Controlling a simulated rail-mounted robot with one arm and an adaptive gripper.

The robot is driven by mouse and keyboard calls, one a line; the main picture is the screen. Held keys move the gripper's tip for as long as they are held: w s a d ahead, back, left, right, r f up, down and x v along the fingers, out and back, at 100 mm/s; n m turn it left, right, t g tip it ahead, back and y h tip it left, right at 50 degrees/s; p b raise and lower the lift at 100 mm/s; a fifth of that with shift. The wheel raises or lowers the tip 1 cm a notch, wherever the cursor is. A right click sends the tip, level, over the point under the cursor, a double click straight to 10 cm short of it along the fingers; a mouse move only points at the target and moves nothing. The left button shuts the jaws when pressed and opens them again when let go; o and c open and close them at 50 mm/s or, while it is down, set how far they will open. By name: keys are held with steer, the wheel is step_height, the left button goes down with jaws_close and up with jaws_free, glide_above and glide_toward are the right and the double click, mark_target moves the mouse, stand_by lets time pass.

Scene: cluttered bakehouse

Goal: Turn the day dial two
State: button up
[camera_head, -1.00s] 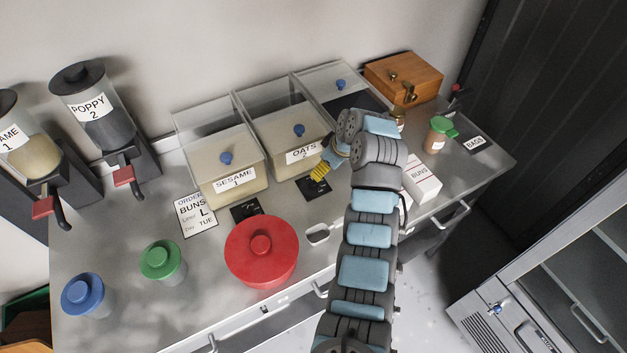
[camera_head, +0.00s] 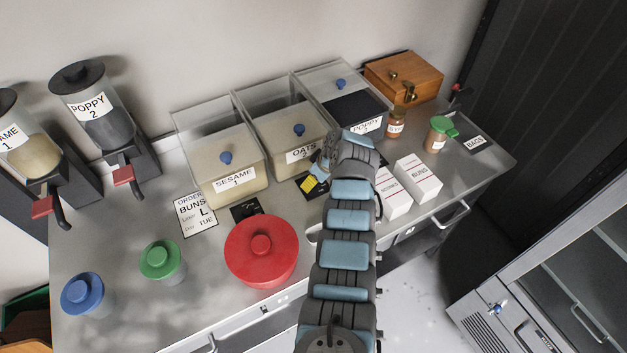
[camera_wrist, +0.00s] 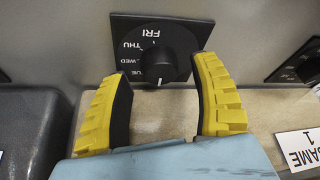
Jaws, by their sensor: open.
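In the wrist view the day dial (camera_wrist: 151,58) is a black plate with a round black knob and white day marks; FRI, THU and WED can be read. A small white mark shows at the knob's lower side, but its setting is hard to tell. My gripper (camera_wrist: 164,72) is open, its yellow fingers on either side of the knob's near part; contact cannot be told. In the head view my gripper (camera_head: 310,184) is over the dial's black plate (camera_head: 301,189) in front of the oats bin (camera_head: 299,148), hiding most of it.
An order card (camera_head: 196,213) reads BUNS, L, TUE. Another black plate (camera_head: 246,211) lies in front of the sesame bin (camera_head: 231,177). A red lidded pot (camera_head: 262,255) stands left of my arm; white boxes (camera_head: 418,177) stand to its right.

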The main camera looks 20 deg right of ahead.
steer(key=shift+w+a+f, duration=0.15)
steer(key=shift+f, duration=0.5)
jaws_close()
